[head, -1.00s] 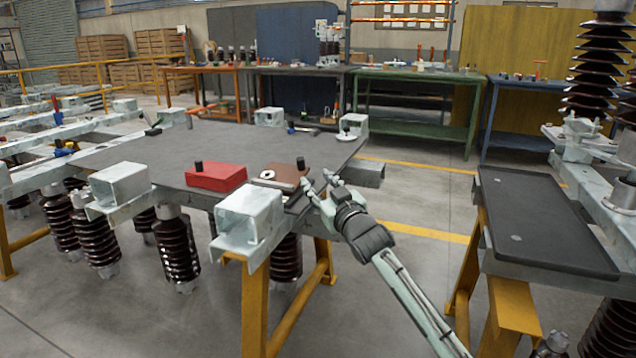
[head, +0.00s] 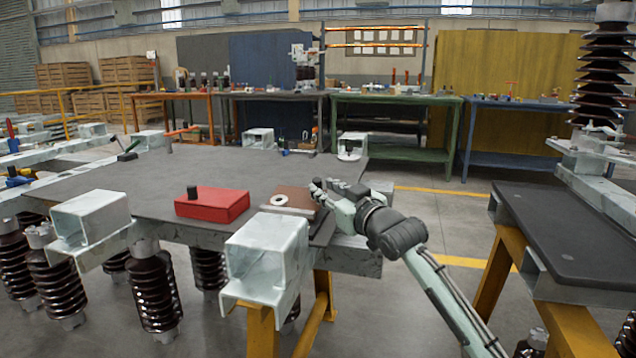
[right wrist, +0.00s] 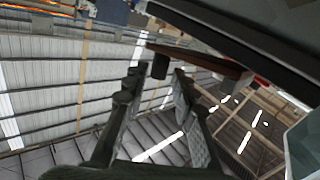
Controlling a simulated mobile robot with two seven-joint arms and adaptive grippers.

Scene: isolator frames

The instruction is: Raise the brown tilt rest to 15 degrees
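The brown tilt rest (head: 298,193) lies near the right front edge of the dark mat-topped table, with a pale ring (head: 279,200) on it. It looks flat or nearly so; its angle is hard to read. My right gripper (head: 318,190) is at its right end, and hides its black knob in the head view. In the right wrist view the brown rest (right wrist: 210,62) shows edge-on, with the black knob (right wrist: 160,66) between the spread fingertips of my right gripper (right wrist: 155,78). The fingers look open, with gaps beside the knob. My left gripper is out of view.
A red block (head: 212,204) with a black knob stands just left of the rest. A pale square-tube bracket (head: 266,262) stands at the table's front edge, close to my right arm. The dark table top (head: 150,185) is mostly clear. A second dark-topped bench (head: 560,235) is at right.

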